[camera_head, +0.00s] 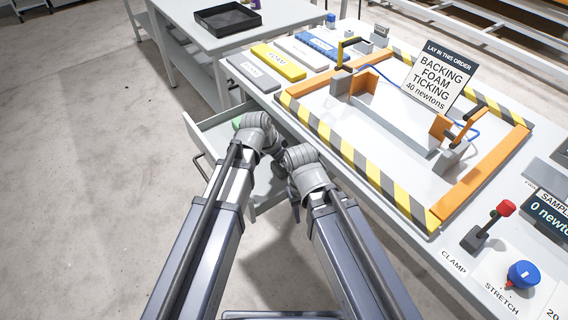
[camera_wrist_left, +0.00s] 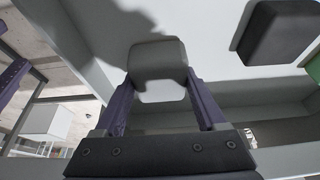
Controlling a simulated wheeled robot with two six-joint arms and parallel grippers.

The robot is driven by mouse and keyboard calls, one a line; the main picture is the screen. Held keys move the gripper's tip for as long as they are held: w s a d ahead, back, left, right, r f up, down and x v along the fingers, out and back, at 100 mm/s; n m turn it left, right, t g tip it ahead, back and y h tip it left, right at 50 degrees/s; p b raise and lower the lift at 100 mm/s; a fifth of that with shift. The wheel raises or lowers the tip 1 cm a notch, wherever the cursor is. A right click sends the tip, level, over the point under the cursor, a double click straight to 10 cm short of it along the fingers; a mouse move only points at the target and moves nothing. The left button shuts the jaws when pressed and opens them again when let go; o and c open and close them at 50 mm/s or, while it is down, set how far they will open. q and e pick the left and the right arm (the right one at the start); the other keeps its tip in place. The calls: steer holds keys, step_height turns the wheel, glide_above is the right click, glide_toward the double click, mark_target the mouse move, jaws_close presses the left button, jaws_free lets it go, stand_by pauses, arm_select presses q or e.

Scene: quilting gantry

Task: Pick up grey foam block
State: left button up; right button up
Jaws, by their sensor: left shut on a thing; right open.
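The grey foam block (camera_wrist_left: 158,58) shows in the left wrist view as a light grey, rounded block. My left gripper (camera_wrist_left: 160,80) has a purple finger on each side of it and is shut on it, over the white floor of an open drawer. In the head view my left arm reaches into this drawer (camera_head: 212,124); its wrist hides the fingers and the block. My right gripper (camera_head: 292,188) is open near the drawer's front right part, mostly hidden by its own wrist.
A dark block (camera_wrist_left: 280,32) lies in the drawer, with a green thing (camera_wrist_left: 315,66) near it at the right edge. The table's striped frame (camera_head: 360,160) and order sign (camera_head: 437,78) stand right of the drawer. Open floor (camera_head: 95,190) lies left.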

arm_select(q)
step_height(320, 180, up, 10)
steer(key=p, duration=0.9)
steer(key=shift+f, duration=0.15)
